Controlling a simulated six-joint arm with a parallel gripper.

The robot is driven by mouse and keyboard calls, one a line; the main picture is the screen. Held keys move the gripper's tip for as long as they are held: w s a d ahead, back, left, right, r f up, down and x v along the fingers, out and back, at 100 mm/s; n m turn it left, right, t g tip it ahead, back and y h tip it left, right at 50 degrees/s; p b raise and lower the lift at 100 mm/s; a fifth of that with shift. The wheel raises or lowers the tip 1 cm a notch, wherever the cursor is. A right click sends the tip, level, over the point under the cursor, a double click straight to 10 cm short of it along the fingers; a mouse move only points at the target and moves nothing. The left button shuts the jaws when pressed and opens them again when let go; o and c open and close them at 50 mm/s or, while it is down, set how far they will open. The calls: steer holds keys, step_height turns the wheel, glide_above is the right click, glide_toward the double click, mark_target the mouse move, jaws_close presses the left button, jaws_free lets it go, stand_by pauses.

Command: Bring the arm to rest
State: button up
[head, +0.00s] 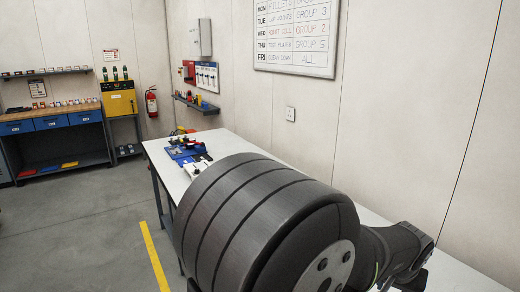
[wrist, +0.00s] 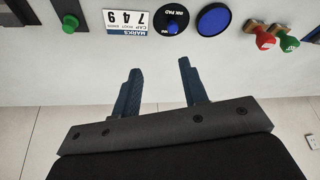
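My gripper (wrist: 160,66) shows in the wrist view with its two dark fingers apart and nothing between them. It is over the pale table (wrist: 225,85), and the fingertips point toward a row of marking items. In the head view a large dark link of my arm fills the lower middle and hides much of the white table (head: 158,152). I cannot make out the gripper itself in the head view.
Beyond the fingers are a white number card (wrist: 127,22), an ink pad (wrist: 171,19), a round blue pad (wrist: 213,19), a red stamp (wrist: 265,38), a green stamp (wrist: 288,42) and a green knob (wrist: 70,24). A workbench (head: 50,122) stands far left.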

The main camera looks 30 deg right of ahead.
steer(key=w+f, duration=0.2)
steer(key=w, duration=0.2)
steer(key=w+d+f, duration=0.1)
steer(key=w+f, duration=0.1)
steer(key=w, duration=0.1)
steer(key=w+f, duration=0.2)
steer(key=w, duration=0.2)
steer(key=shift+w+d+f, duration=0.25)
steer(key=shift+w+d, duration=0.1)
steer(key=shift+w+f, duration=0.15)
steer(key=shift+f, duration=0.45)
steer(key=shift+w+f, duration=0.15)
steer(key=shift+f, duration=1.15)
